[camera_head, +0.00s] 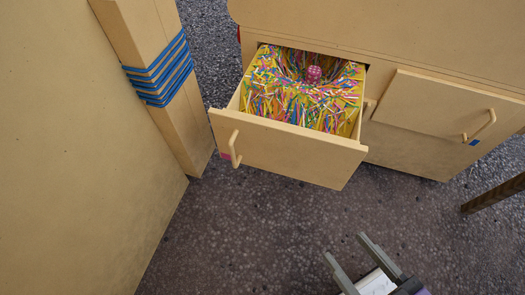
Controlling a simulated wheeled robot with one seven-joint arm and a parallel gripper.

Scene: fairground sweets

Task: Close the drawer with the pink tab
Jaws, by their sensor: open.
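The drawer with the pink tab (290,150) is pulled well out of the wooden cabinet. Its pink tab (225,156) shows at the left of the front panel, beside a vertical wooden handle (234,148). Colourful paper strips (285,95) fill the drawer, with a hollow near the back. A small dark pink dotted object (314,74) sits in that hollow. My gripper (344,245) is at the bottom of the view, below and to the right of the drawer front. It is open, empty and apart from the drawer.
A second drawer (430,105) with a blue tab (474,142) and a slanted handle (480,126) is on the right of the cabinet. A wooden post wrapped in blue cord (158,75) stands close left of the open drawer. A dark leg (490,195) juts in at right. The floor before the drawer is clear.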

